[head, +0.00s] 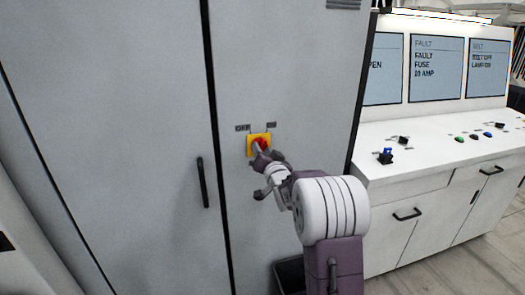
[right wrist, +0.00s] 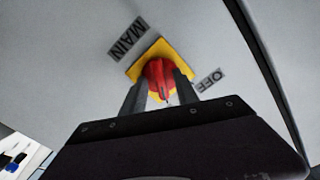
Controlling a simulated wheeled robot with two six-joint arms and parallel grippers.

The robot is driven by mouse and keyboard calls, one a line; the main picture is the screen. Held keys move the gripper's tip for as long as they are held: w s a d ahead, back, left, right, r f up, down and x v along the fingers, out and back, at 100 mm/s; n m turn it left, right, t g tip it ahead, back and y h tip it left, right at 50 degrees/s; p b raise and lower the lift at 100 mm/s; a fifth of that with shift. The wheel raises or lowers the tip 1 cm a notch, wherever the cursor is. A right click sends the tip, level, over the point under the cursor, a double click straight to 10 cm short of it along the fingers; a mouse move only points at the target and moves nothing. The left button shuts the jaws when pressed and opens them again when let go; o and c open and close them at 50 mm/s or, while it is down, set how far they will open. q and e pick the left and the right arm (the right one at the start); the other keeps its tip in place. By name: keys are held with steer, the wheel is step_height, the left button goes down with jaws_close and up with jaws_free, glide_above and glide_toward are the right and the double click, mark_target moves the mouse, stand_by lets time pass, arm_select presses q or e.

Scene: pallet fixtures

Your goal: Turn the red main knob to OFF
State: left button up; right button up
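The red main knob (head: 260,143) sits on a yellow square plate (head: 249,151) on the grey cabinet door. In the right wrist view the knob (right wrist: 160,76) lies between my right gripper's two fingers (right wrist: 161,88), which appear to press its sides. A white mark shows on the knob's lower end there. The OFF label (right wrist: 208,80) is to the right of the plate and the MAIN label (right wrist: 129,39) is to its upper left. In the head view my right gripper (head: 260,152) reaches the knob and partly covers it. My left gripper is not in view.
The tall grey cabinet (head: 290,60) has a black vertical handle (head: 203,182) left of the knob. A white console (head: 445,150) with buttons, drawers and several screens (head: 436,68) stands to the right. Floor shows at the lower right.

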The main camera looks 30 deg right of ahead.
jaws_close()
steer(key=shift+f+n+b, duration=0.1)
steer(key=shift+n+b, duration=5.15)
steer(key=shift+n, duration=0.75)
